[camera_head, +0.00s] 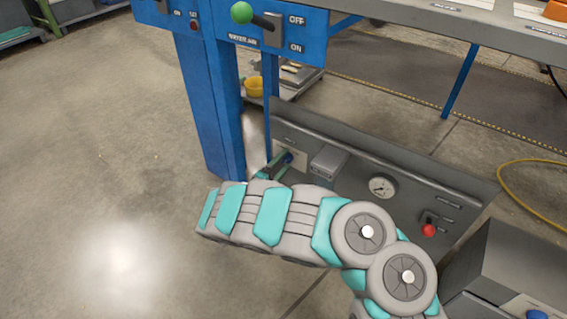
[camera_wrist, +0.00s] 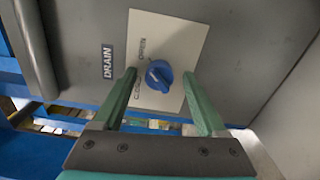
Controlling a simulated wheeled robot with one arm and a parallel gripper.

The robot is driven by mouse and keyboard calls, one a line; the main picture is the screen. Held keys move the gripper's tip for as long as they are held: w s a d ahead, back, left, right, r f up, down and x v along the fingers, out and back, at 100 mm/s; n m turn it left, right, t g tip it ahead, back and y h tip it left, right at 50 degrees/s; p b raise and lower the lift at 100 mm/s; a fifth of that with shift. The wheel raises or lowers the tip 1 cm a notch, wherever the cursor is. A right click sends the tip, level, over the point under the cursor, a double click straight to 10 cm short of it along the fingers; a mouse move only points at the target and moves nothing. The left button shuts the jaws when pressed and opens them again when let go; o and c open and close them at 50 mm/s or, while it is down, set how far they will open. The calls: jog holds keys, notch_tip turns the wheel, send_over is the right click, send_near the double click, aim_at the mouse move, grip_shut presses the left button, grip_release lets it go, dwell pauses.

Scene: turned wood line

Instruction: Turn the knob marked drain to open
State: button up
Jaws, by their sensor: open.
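The drain knob (camera_wrist: 160,75) is round and blue, on a white plate (camera_wrist: 178,33) fixed to a grey panel. The plate reads OPEN and CLOSED, and a blue DRAIN label (camera_wrist: 107,61) is beside it. My gripper (camera_wrist: 159,73) is open, with one green finger on each side of the knob and visible gaps between. In the head view the knob (camera_head: 288,158) is small and partly hidden by my gripper (camera_head: 277,163).
The grey panel (camera_head: 345,150) also carries a grey box (camera_head: 328,161), a dial gauge (camera_head: 383,187) and a red-ended lever (camera_head: 429,230). A blue post (camera_head: 208,110) stands left of it, below a switch box with a green-knobbed lever (camera_head: 242,13). Open floor lies left.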

jog(key=p+v, duration=0.1)
jog(key=v, duration=0.7)
dwell(0.6)
